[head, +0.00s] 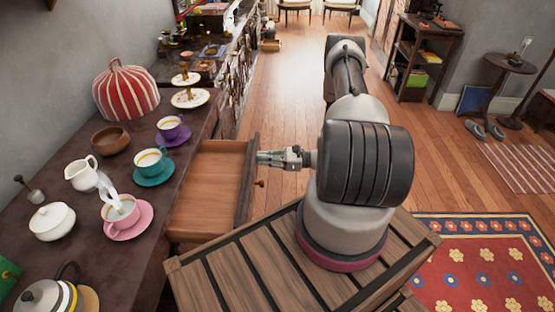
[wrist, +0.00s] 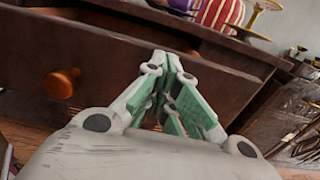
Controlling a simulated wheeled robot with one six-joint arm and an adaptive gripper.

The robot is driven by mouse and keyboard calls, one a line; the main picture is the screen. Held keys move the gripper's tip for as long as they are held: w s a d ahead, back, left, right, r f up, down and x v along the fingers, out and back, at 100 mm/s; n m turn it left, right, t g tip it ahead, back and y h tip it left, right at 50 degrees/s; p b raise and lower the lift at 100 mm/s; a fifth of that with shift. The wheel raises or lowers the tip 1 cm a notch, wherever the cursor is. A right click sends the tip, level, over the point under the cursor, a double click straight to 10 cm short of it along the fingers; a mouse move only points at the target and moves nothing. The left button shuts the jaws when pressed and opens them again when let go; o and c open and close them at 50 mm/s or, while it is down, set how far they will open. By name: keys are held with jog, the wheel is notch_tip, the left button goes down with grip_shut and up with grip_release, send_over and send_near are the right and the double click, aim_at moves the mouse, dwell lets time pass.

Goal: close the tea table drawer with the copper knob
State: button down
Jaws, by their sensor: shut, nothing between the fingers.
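The tea table drawer (head: 212,178) is pulled out from the dark tea table (head: 160,215) in the head view, and its inside looks empty. Its front panel (wrist: 130,60) fills much of the wrist view. The round copper knob (wrist: 62,82) is on that panel, left of my gripper in the wrist view; it also shows small in the head view (head: 260,183). My gripper (head: 261,157) is shut and empty, with its tips at or very near the drawer front, off to one side of the knob. I cannot tell whether they touch it.
Cups on saucers, a white creamer (head: 82,174), a wooden bowl (head: 110,139) and a striped tea cosy (head: 126,90) stand on the table top beside the drawer. A patterned rug (head: 480,265) lies at right. The wooden floor (head: 290,95) beyond my arm is clear.

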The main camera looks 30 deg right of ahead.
send_over(207, 170)
jog(key=shift+s, duration=0.2)
